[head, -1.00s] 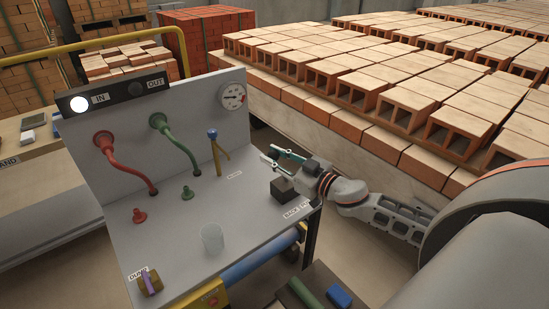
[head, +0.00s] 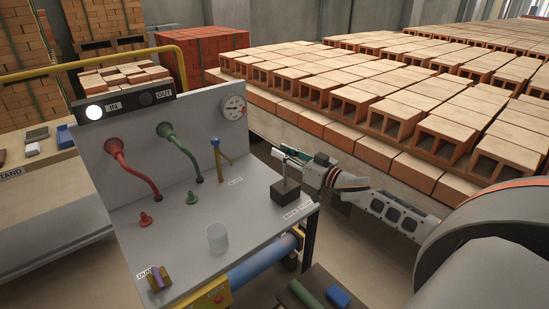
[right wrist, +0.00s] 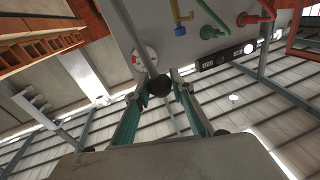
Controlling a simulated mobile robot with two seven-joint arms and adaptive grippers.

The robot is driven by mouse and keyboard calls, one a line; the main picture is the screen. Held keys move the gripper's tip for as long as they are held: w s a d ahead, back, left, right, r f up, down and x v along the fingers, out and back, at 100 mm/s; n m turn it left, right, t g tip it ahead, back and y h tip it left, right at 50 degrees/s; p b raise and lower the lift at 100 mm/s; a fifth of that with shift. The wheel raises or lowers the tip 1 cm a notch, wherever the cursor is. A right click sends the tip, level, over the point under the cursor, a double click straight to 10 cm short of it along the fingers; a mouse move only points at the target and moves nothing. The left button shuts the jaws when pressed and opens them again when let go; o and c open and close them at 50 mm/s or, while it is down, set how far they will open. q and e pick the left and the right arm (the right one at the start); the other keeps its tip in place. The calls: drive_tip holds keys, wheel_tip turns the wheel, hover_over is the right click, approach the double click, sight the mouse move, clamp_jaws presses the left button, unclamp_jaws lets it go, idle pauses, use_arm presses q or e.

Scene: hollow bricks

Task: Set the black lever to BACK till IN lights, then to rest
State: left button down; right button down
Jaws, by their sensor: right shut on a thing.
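The black lever shows at the right edge of the grey bench. Its dark block base (head: 285,193) sits by the BACK label (head: 291,213), and its thin rod stands about upright. My right gripper (head: 283,156) is at the rod's top, reaching in from the right. In the right wrist view the grey rod ends in a black knob (right wrist: 159,85) between the two fingers, and the gripper is shut on it. The IN lamp (head: 94,112) is lit white. The OUT lamp (head: 145,99) is dark. My left gripper is out of view.
The bench holds a red hose (head: 138,168), a green hose (head: 182,146), a yellow-and-blue valve (head: 219,160), a clear cup (head: 217,237) and a gauge (head: 234,107) on its back panel. Rows of hollow bricks (head: 400,112) lie behind my right arm.

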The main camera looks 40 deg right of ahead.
drive_tip(key=shift+d+m, duration=0.4)
drive_tip(key=shift+m, duration=0.1)
drive_tip(key=shift+d+f+p, duration=0.1)
drive_tip(key=shift+d+p, duration=0.2)
drive_tip(key=shift+d, duration=0.05)
drive_tip(key=c, duration=1.7)
unclamp_jaws()
drive_tip(key=v, duration=1.2)
drive_tip(key=shift+a+f, duration=0.1)
